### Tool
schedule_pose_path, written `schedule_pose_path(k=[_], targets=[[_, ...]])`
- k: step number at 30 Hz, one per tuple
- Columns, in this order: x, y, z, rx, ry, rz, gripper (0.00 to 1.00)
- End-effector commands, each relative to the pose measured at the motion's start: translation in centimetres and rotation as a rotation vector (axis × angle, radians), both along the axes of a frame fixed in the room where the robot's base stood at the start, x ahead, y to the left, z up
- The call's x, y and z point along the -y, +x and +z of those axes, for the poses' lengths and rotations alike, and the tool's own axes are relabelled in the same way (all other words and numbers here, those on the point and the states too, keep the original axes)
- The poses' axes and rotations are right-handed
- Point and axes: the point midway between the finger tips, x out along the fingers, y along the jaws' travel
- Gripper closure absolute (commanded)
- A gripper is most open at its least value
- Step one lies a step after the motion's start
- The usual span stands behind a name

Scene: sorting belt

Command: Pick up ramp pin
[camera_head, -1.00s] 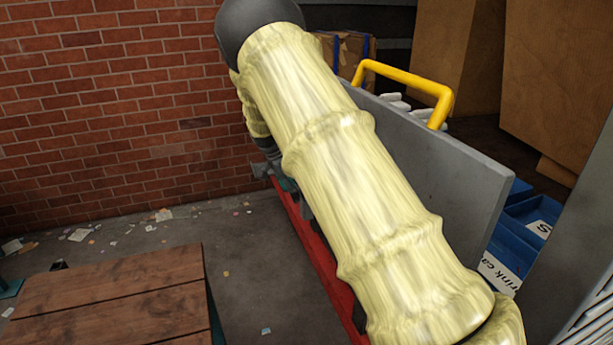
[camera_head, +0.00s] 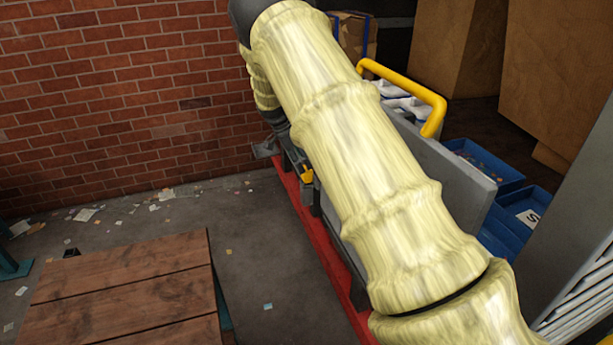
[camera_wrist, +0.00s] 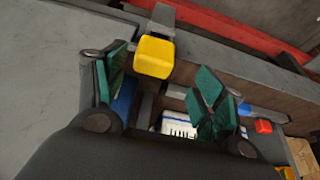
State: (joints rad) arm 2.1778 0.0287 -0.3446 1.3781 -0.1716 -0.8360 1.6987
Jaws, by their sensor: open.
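A yellow blocky knob (camera_wrist: 154,57), which looks like the ramp pin, shows in the wrist view on a grey bracket. It sits ahead of my gripper (camera_wrist: 162,92), in line with the gap between the teal-padded fingers and nearer the left one. The fingers are spread and hold nothing; I cannot tell whether one touches the knob. In the head view a small yellow part (camera_head: 307,174) shows low beside the grey panel, close to my gripper end, which my pale yellow arm partly hides.
A red rail (camera_head: 322,240) runs along the foot of the grey panel (camera_head: 440,175). A yellow handle (camera_head: 410,80) rises above the panel. Blue crates (camera_head: 520,205) stand at right. A wooden platform (camera_head: 125,290) is at lower left, with littered open floor behind it. A small red block (camera_wrist: 263,126) lies right of my fingers.

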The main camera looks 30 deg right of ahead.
Motion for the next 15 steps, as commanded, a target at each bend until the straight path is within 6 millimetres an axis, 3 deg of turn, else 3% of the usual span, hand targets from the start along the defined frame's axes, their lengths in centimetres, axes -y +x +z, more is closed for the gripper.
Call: schedule_pose_path(k=[15], targets=[[1.7, -1.2, -3.9, -0.003, 0.000, 0.001, 0.30]])
